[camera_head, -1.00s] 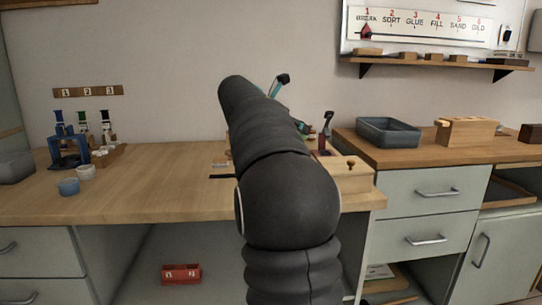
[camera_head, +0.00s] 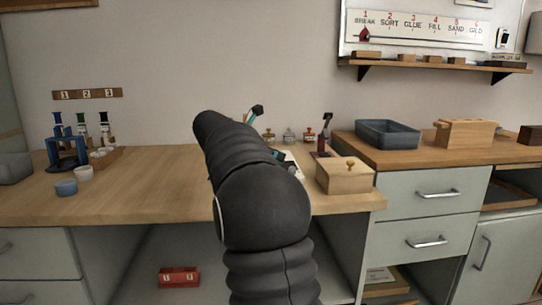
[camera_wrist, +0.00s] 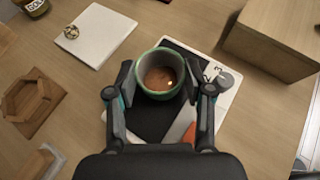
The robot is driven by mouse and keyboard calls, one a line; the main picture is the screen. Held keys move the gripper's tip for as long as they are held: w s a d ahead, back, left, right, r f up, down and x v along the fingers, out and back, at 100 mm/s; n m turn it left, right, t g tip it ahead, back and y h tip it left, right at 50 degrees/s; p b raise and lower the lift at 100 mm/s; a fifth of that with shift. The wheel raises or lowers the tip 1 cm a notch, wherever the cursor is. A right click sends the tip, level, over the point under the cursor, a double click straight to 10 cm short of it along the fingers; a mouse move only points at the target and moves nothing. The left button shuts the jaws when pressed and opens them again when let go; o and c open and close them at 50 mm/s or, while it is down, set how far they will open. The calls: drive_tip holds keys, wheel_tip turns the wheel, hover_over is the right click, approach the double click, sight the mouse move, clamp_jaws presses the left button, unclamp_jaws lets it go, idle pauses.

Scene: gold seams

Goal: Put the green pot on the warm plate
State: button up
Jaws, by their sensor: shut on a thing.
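The green pot (camera_wrist: 160,74), a small round cup with a pale green rim and brown inside, is between the fingers of my gripper (camera_wrist: 159,82) in the wrist view. The gripper is shut on its sides. Beneath it is the warm plate, a black surface (camera_wrist: 152,119) with a white edge, printed numbers and a grey knob. The pot overlaps the plate's far part in this view; I cannot tell whether it touches it. In the head view my arm hides the pot and most of the plate.
A wooden box (camera_head: 345,176) stands close on the right. The bench's left-middle is clear.

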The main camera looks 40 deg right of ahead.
drive_tip(key=shift+f, duration=0.15)
drive_tip(key=o, duration=0.8)
drive_tip(key=shift+a+r, duration=0.2)
drive_tip(key=shift+r, duration=0.15)
drive_tip(key=p+v, duration=0.1)
drive_tip(key=v, duration=1)
drive_tip(key=shift+a, duration=0.25)
